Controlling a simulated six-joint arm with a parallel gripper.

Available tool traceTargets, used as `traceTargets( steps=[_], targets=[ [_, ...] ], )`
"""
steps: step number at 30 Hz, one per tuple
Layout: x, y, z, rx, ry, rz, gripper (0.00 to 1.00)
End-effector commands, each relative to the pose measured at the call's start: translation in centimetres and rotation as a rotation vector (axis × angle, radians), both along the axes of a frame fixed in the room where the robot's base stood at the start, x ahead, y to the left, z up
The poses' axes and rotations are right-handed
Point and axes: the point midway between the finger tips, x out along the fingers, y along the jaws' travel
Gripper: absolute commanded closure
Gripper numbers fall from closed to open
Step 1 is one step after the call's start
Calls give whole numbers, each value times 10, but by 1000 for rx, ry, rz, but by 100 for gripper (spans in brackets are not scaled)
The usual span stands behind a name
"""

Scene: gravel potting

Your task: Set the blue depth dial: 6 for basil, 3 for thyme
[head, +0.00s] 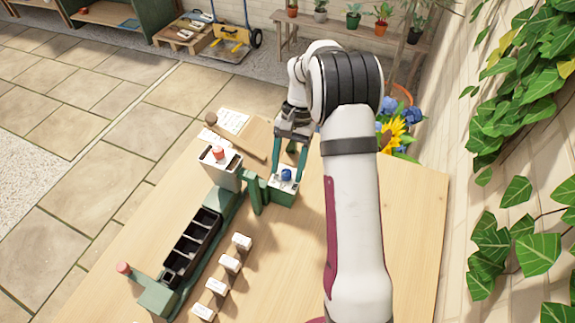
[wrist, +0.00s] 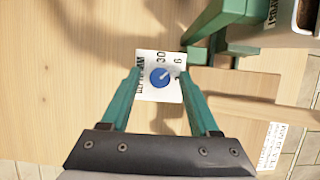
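The blue dial (head: 286,174) sits on a white-topped green block (head: 284,197). In the wrist view, the dial (wrist: 161,78) has a white pointer mark aimed to the upper right, roughly towards a printed 6. The white plate (wrist: 146,58) also carries a 30 or a separate 3 and 0, and sideways lettering on its left. My gripper (head: 289,157) is over the dial. In the wrist view, my gripper (wrist: 160,70) has its teal fingers wide apart, one on each side of the dial, with nothing between them touching. Whether any plant card says basil or thyme is unreadable.
A white hopper with a red knob (head: 218,155) and green posts (head: 256,195) stand left of the dial. A black tray (head: 206,221), several small white cards (head: 242,242) and a red-knobbed green block (head: 155,298) are nearer. A printed sheet (head: 232,121) lies behind.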

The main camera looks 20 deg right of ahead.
Motion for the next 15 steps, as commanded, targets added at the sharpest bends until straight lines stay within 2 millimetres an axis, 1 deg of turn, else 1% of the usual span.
traceTargets(
  steps=[5, 8, 11, 14, 15],
  targets=[
    [0, 0, 1, 0, 0, 0, 38],
    [3, -2, 8, 0, -3, 0, 38],
    [9, -8, 26, -1, -5, -1, 38],
    [18, -17, 55, -2, -7, -2, 38],
    [22, -21, 68, -2, -8, -2, 38]
  ],
)
